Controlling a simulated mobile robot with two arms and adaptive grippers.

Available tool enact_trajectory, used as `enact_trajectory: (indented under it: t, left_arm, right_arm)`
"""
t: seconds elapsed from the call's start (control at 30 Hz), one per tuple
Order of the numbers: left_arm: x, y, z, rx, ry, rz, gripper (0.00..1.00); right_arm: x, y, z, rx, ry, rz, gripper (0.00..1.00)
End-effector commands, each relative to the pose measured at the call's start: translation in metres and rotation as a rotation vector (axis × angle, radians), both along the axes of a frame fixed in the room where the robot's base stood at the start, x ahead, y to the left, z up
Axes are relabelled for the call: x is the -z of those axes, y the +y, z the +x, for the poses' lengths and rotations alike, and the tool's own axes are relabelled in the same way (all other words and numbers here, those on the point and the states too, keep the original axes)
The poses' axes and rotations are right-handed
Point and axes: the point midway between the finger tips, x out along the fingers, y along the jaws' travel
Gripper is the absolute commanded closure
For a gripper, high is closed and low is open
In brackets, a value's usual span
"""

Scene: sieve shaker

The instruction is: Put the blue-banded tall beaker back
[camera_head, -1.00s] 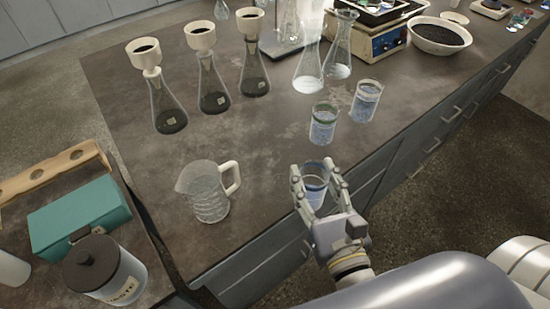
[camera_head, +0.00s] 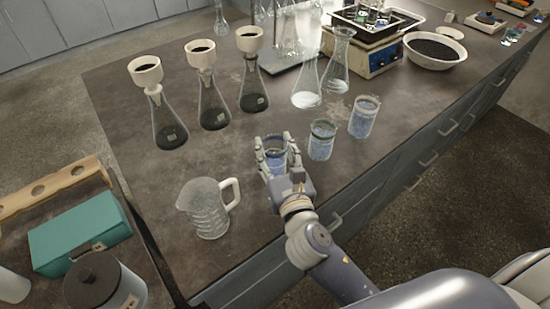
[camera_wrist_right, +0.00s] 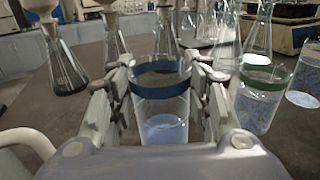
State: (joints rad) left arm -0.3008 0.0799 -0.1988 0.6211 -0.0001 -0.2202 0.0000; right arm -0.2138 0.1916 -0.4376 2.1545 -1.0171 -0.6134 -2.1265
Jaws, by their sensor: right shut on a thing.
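The blue-banded tall beaker (camera_head: 275,158) is clear glass with bluish contents, and its blue band shows near the rim in the right wrist view (camera_wrist_right: 160,105). My right gripper (camera_head: 272,150) is shut around its sides, and the beaker is upright. It is over the bench, to the left of the green-banded beaker; I cannot tell whether its base touches the bench. The green-banded beaker (camera_head: 322,140) stands on the bench and also shows in the right wrist view (camera_wrist_right: 262,97). My left gripper is not in view.
Another banded beaker (camera_head: 363,118) stands beyond the green-banded one. A handled glass jug (camera_head: 207,208) is to the left of my gripper. Several funnel-topped flasks (camera_head: 212,105) stand behind it. Bare bench lies between the jug and the flasks.

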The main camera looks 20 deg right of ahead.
Motion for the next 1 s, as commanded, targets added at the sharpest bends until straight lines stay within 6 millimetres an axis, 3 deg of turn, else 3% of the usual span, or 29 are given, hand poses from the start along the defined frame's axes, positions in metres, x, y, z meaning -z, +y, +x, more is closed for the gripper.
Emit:
enact_trajectory:
  t: [0.23, 0.63, 0.67, 0.73, 1.0]
  left_arm:
    - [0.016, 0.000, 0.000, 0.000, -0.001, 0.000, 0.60]
    - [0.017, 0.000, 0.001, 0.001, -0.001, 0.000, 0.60]
    - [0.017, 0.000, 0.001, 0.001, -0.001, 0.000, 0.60]
    - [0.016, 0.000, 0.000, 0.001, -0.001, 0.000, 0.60]
    - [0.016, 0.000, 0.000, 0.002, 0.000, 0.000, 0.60]
  right_arm:
    - [0.034, 0.000, -0.001, 0.001, 0.004, -0.001, 0.84]
    - [0.038, 0.000, -0.001, 0.000, 0.002, -0.001, 0.84]
    - [0.038, 0.000, -0.001, 0.000, 0.003, -0.002, 0.53]
    - [0.038, 0.000, -0.001, 0.000, 0.003, -0.001, 0.37]
    - [0.038, 0.000, -0.001, 0.000, 0.003, -0.001, 0.35]
